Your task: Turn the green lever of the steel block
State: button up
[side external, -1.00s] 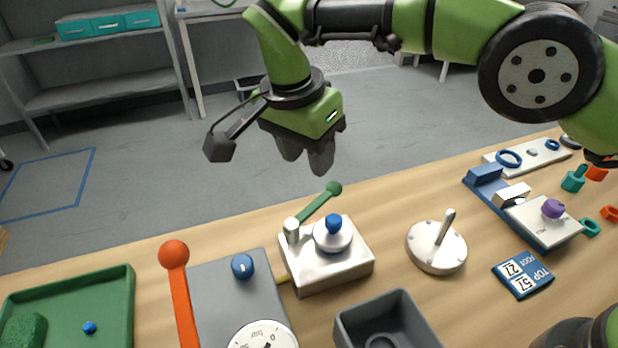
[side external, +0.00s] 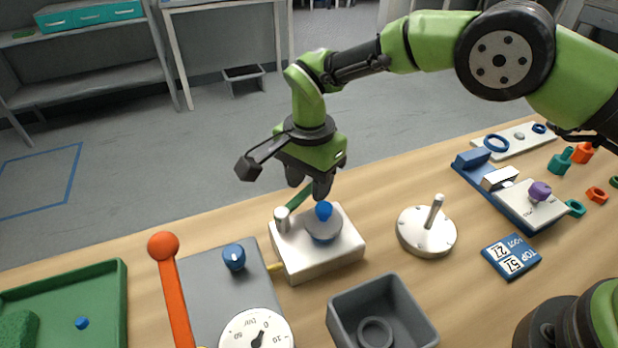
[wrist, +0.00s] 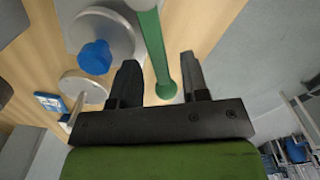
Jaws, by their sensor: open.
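The steel block (side external: 318,262) sits on the wooden table, with a blue knob (side external: 324,211) on a round boss and a short steel post on top. Its green lever (side external: 297,198) runs from the post toward the back right, and its far end is hidden behind my gripper in the side view. My gripper (side external: 308,192) is open, pointing down just over the lever's outer end. In the wrist view the green lever (wrist: 154,45) reaches between the two open fingers of my gripper (wrist: 160,75), its round end nearer the right finger. I cannot tell whether it touches a finger.
A grey panel with an orange-knobbed lever (side external: 163,246) and a gauge (side external: 257,335) stands left of the block. A grey bin (side external: 342,313) is in front, and a round steel plate with a handle (side external: 427,232) is to the right. A green tray (side external: 122,300) lies far left.

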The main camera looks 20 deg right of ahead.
grip_shut()
jog(key=shift+s+d+m, duration=0.2)
jog(key=shift+s+m, duration=0.15)
jog(key=shift+m, duration=0.45)
grip_release()
